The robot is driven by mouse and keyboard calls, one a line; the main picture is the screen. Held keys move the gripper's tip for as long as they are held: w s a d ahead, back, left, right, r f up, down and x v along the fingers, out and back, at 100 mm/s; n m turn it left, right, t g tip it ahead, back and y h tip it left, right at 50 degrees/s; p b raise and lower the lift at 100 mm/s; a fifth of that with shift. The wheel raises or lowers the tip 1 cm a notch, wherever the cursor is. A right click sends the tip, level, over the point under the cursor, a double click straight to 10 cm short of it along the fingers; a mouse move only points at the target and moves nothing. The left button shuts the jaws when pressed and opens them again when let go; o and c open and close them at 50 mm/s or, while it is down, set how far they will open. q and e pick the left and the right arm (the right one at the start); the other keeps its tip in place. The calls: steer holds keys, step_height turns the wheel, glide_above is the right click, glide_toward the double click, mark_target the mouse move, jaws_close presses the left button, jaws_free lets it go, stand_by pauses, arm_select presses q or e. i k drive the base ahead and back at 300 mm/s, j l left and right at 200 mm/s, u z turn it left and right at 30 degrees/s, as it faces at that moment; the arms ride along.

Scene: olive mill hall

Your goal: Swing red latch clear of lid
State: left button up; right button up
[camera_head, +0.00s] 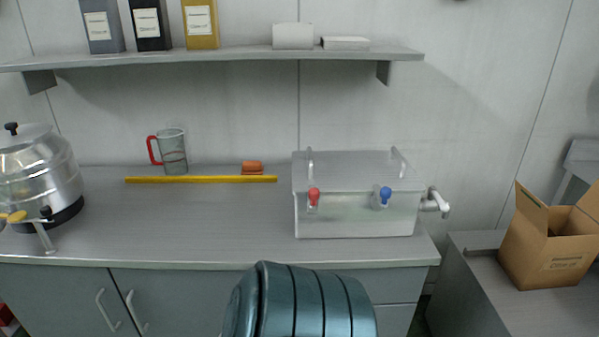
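A translucent box (340,220) with a grey lid (350,172) stands at the right end of the counter. The lid is on the box and has two bar handles on top. The red latch (314,194) sits at the left of the box's front, its knob level with the lid's front edge. A blue latch (385,194) sits at the right of the front in a similar pose. I cannot tell at this size whether the red latch overlaps the lid. Neither of my grippers is in view.
The counter (210,225) is clear left of the box. Behind are a yellow strip (200,180), a jug (174,152) and an orange-brown block (252,168). A metal vessel (38,175) stands far left. A pipe fitting (436,203) juts right; an open carton (545,252) stands beyond.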

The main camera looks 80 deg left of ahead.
mark_target(313, 193)
steer(key=u, duration=2.6)
